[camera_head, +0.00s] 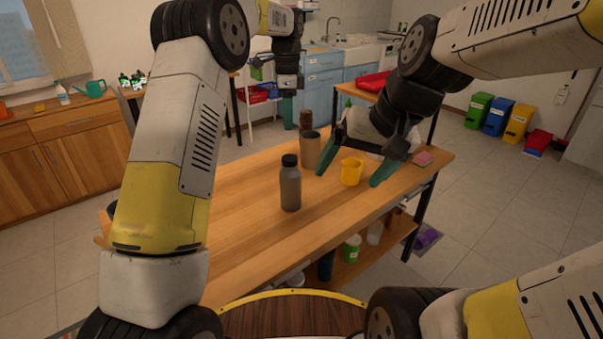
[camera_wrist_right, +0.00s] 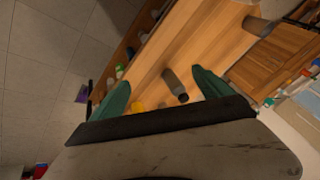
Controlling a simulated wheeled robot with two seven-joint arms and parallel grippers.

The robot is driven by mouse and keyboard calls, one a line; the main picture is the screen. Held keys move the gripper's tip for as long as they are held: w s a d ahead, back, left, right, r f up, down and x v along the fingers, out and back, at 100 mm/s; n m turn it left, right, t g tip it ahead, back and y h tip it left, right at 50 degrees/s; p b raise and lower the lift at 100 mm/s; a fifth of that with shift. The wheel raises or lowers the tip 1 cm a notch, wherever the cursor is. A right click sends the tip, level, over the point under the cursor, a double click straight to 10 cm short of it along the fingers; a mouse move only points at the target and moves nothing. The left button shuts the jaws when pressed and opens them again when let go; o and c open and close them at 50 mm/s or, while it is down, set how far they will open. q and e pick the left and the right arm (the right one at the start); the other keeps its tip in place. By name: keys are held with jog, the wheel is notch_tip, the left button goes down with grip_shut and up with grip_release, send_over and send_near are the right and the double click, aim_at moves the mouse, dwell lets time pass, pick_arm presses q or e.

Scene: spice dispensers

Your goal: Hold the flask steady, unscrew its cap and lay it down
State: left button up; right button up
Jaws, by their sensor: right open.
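The flask (camera_head: 290,188) is a grey bottle with a black cap (camera_head: 290,160). It stands upright on the wooden table, cap on. In the right wrist view the flask (camera_wrist_right: 173,80) shows between my right fingers, some distance beyond them. My right gripper (camera_head: 347,178) is open and empty, above the table to the right of the flask. Its green fingers spread wide and also show in its wrist view (camera_wrist_right: 160,76). My left gripper (camera_head: 288,108) is raised behind the table, apart from the flask. Its fingers are seen edge-on, so their opening is unclear.
A yellow cup (camera_head: 351,171) stands right of the flask, near the right fingers. A grey-brown cylinder (camera_head: 310,151) and a dark brown bottle (camera_head: 306,121) stand behind. A pink sponge (camera_head: 423,159) lies at the right end. The table (camera_head: 240,215) is clear left of the flask.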

aim_at(299, 199)
jog(key=w+a+f+m+g+y, duration=0.2)
jog(key=w+a+f+m+y, duration=0.25)
jog(key=w+f, duration=0.35)
jog(key=w+a+f+m+g+y, duration=0.1)
jog(key=w+a+f+m+y, duration=0.35)
jog(key=w+f, duration=0.35)
jog(key=w+d+f+m+t, duration=0.1)
jog(key=w+f+m+t, duration=0.2)
jog(key=w+f+m, duration=0.1)
jog(key=w+d+f+m+t+y, duration=0.1)
jog(key=w+f+m+t, duration=0.2)
jog(key=f+m, duration=0.3)
jog(key=w+d+f+m+t, duration=0.1)
jog(key=w+f+m+t, duration=0.3)
jog(key=f+m, duration=0.1)
jog(key=shift+w+d+m, duration=0.1)
jog(key=shift+w+m, duration=0.25)
jog(key=shift+m, duration=0.35)
jog(key=shift+w+f, duration=0.15)
jog(key=x, duration=0.7)
jog(key=shift+w+a, duration=0.2)
jog(key=shift+a, duration=0.05)
grip_shut()
